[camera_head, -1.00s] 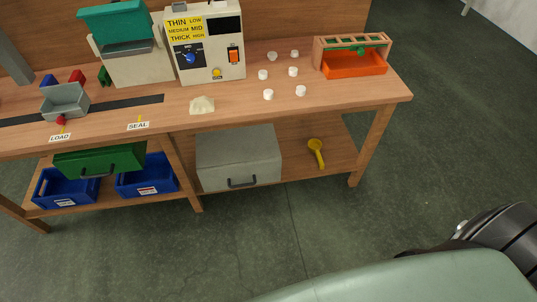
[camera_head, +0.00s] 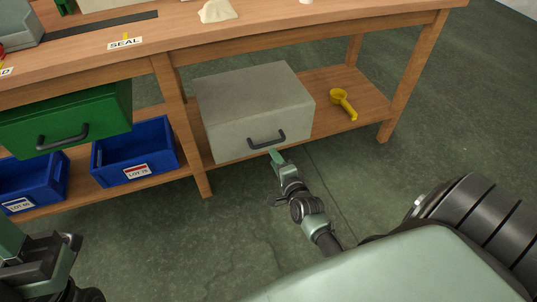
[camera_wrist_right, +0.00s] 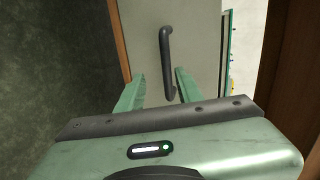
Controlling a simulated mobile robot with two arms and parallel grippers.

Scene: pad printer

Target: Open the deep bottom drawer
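The deep bottom drawer is a large grey unit (camera_head: 235,125) on the lower shelf, with a dark bar handle (camera_head: 266,140) on its front. I see no gap around its front in the head view. My right gripper (camera_head: 275,156) is just in front of and below the handle. In the right wrist view, the open fingers (camera_wrist_right: 158,90) point at the grey front (camera_wrist_right: 145,35), one on each side of the handle (camera_wrist_right: 167,65). The handle is between or just beyond the tips; I cannot tell contact. My left arm shows at the lower left, but its gripper cannot be made out.
A green drawer (camera_head: 70,120) with a dark handle hangs under the bench at left. Blue bins (camera_head: 135,155) stand below it. A wooden leg (camera_head: 185,130) is left of the grey unit. A yellow scoop (camera_head: 343,102) lies right on the shelf (camera_head: 365,115). The floor in front is clear.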

